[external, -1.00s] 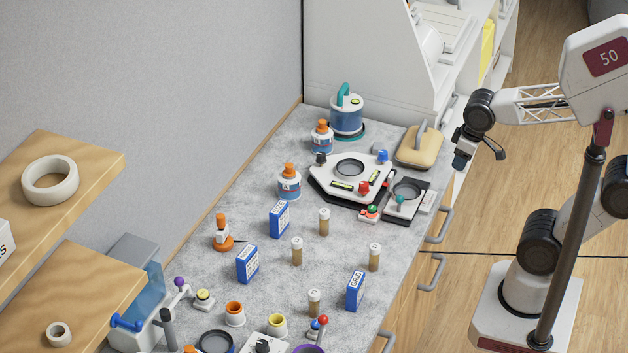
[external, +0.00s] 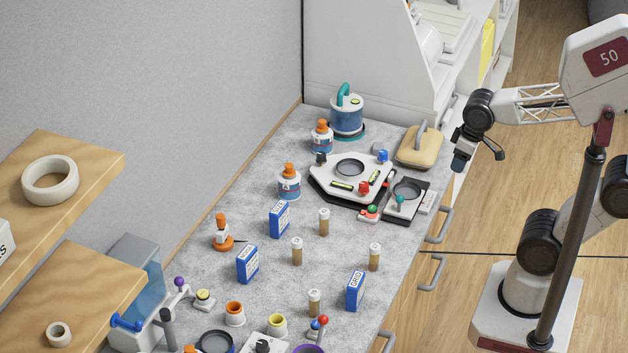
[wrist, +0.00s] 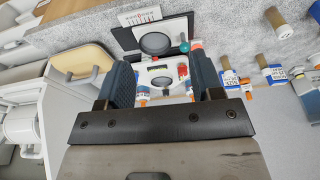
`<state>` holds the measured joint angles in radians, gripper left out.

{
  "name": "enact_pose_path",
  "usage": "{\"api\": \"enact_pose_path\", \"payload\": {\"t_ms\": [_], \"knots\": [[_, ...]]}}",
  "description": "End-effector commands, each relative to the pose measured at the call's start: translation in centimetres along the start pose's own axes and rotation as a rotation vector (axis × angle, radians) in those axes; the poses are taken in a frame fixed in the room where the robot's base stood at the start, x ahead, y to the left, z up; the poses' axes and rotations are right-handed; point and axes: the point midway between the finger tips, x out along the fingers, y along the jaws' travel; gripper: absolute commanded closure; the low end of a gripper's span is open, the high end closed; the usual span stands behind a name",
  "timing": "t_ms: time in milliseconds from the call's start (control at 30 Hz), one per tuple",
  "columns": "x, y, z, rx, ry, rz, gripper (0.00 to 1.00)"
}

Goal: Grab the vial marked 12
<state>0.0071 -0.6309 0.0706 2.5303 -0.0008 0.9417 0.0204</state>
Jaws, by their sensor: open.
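Several small amber vials with pale caps stand upright on the grey bench in the external view: one at the back (external: 324,222), one at centre left (external: 297,251), one at the right (external: 374,256) and one at the front (external: 314,302). Their markings are too small to read, so I cannot tell which is 12. My gripper (external: 459,162) is raised off the bench's right edge, well apart from the vials. In the wrist view my gripper (wrist: 161,68) is open and empty, and small amber shapes show to the right of its fingers.
Blue-and-white boxes (external: 279,219), (external: 247,264), (external: 355,290) stand among the vials. A white instrument plate (external: 350,180) and a tan block with a grey handle (external: 418,148) lie behind. An orange-based stand (external: 222,236) is at the left. Cups and holders crowd the front.

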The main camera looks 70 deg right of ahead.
Motion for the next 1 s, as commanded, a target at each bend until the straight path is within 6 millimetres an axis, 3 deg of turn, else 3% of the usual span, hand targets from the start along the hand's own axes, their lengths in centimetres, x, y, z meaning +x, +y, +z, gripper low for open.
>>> {"api": "enact_pose_path", "payload": {"t_ms": [167,367,1000], "knots": [[0.7,-1.2,-0.8,0.058,-0.021,-0.057,0.40],[2.2,-4.4,-2.7,0.211,-0.079,-0.197,0.40],[8.0,-16.6,-12.8,0.972,-0.411,-0.682,0.40]]}}
